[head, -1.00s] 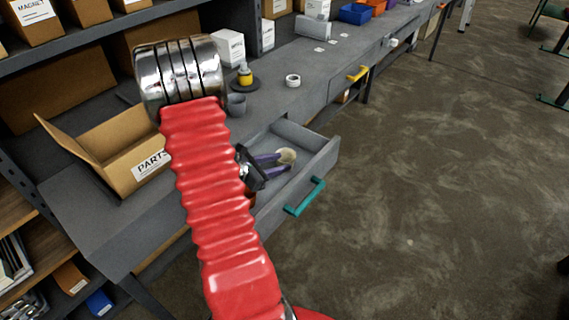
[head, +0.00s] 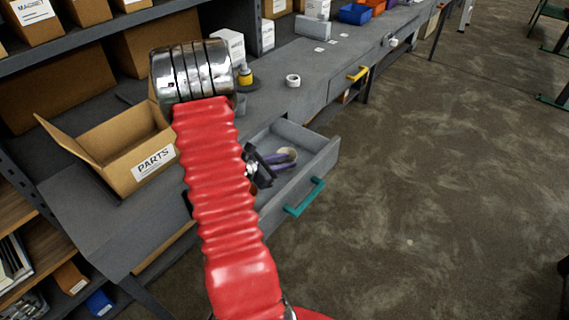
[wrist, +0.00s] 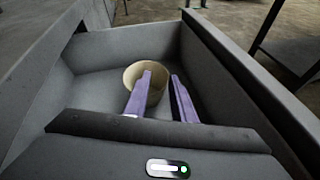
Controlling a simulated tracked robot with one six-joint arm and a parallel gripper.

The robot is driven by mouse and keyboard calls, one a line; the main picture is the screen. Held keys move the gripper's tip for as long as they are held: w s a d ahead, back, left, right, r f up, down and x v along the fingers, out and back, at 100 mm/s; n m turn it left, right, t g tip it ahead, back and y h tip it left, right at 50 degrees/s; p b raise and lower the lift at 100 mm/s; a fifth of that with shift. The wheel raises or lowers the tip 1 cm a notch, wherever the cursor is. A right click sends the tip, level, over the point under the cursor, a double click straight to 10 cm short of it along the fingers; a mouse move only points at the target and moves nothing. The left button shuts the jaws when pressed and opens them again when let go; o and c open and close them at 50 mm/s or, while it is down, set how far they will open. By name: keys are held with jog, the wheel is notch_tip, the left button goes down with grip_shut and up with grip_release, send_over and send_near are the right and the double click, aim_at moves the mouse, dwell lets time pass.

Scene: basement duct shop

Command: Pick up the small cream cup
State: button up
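The small cream cup (head: 284,153) is inside the open grey drawer (head: 326,150); it also shows in the wrist view (wrist: 158,83), near the drawer's far end. My gripper (wrist: 161,75) has two purple fingers, which are apart. Its left finger crosses in front of the cup's opening and hides part of it. Its right finger is along the cup's right side. I cannot tell whether either finger touches the cup or whether the left tip is inside it. In the head view my gripper (head: 291,158) reaches into the drawer at the cup.
The drawer walls rise close around my gripper. The teal handle (head: 305,197) is on the drawer front. On the bench stand an open PARTS box (head: 122,150), a white tape roll (head: 293,80) and a yellow-topped item (head: 245,76). Open floor lies to the right.

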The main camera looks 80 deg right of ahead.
grip_shut()
jog(key=shift+r, duration=0.1)
dwell(0.3)
notch_tip(320, 180, up, 10)
dwell(0.7)
dwell(0.4)
